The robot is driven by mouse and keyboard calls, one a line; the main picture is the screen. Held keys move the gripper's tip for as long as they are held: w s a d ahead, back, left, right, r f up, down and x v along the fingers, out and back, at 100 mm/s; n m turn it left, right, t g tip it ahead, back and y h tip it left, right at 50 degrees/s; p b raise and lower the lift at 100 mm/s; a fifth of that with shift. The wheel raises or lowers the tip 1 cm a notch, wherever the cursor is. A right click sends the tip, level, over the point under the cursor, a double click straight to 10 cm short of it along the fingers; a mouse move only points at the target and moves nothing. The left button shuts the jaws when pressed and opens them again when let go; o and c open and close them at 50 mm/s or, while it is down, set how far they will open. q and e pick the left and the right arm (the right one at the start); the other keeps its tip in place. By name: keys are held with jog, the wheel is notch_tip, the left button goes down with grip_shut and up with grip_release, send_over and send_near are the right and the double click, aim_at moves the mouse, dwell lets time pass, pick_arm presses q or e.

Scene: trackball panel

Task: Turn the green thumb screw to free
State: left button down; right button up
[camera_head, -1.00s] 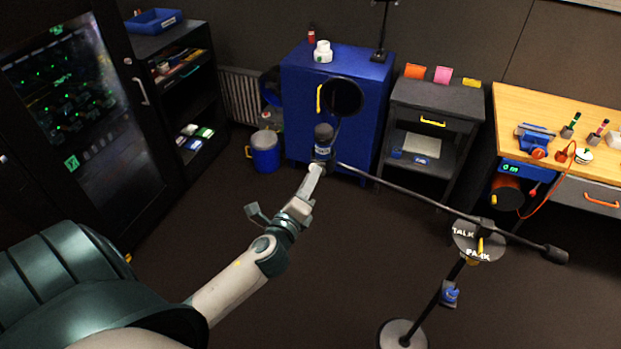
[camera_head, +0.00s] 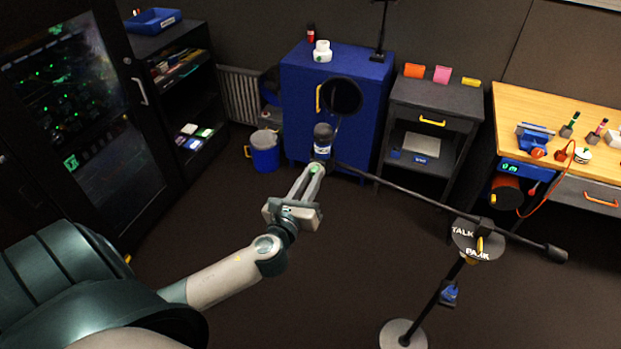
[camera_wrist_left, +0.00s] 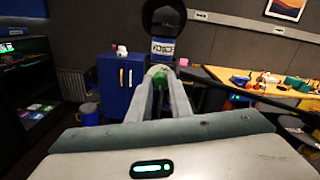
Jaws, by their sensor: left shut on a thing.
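The green thumb screw (camera_head: 316,168) is a small patch between the fingertips of my left gripper (camera_head: 315,170), just below the microphone at the left end of the boom. In the left wrist view the green screw (camera_wrist_left: 159,79) shows small between the far ends of the two long fingers, which hide most of it. My left gripper (camera_wrist_left: 160,84) is shut on it. The dark microphone (camera_head: 323,133) has a light label band, and a black round pop filter (camera_head: 342,96) stands beside it. My right gripper is not in view.
The black boom (camera_head: 410,191) slopes down right to its stand (camera_head: 424,315). A round plate (camera_head: 463,240) there is marked TALK and PARK, with a yellow pointer near PARK. A blue cabinet (camera_head: 300,110) and blue bucket (camera_head: 265,155) stand behind. A wooden bench (camera_head: 520,100) is right.

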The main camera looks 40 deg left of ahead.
pick_arm(q)
jog(key=shift+f+m, duration=0.1)
jog(key=shift+m, duration=0.2)
jog(key=c, duration=1.6)
grip_release()
jog(key=shift+s, duration=0.1)
jog(key=shift+b+v, duration=3.35)
jog(key=shift+v, duration=5.25)
jog(key=shift+d, duration=0.15)
